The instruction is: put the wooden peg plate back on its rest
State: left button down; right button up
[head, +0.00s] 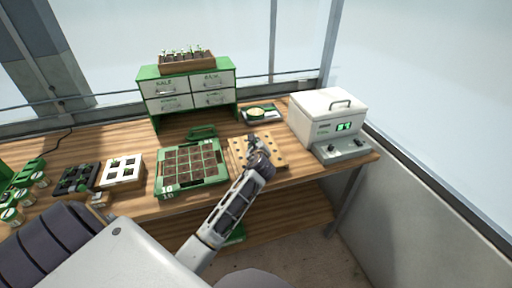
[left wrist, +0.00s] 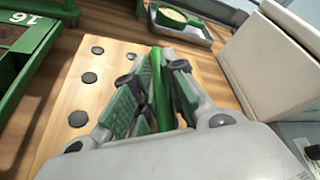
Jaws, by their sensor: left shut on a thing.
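The wooden peg plate (head: 278,150) is a pale board with rows of dark round spots, right of the seed tray in the head view. It fills the left middle of the left wrist view (left wrist: 108,72). My left gripper (head: 253,139) is over the plate. In the left wrist view its fingers (left wrist: 157,105) are shut on a slim green upright piece, which looks like the plate's handle. The plate's rest cannot be made out under it, and I cannot tell whether the plate touches anything below. My right gripper is not in view.
The green seed tray (head: 160,181) lies close left of the plate. A white box with a lit display (head: 328,112) stands to the right. A small tray with a green scoop (head: 258,114) is behind. A green-topped drawer cabinet (head: 186,88) stands at the back left.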

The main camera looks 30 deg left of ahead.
pick_arm(q)
jog(key=shift+f, duration=0.75)
jog(key=shift+f, duration=0.2)
jog(key=c, duration=1.5)
grip_release()
jog(key=shift+f, duration=0.1)
jog(key=shift+o, duration=0.2)
jog(key=shift+r, duration=0.45)
jog(key=shift+v, duration=6.05)
jog(key=shift+f, duration=0.1)
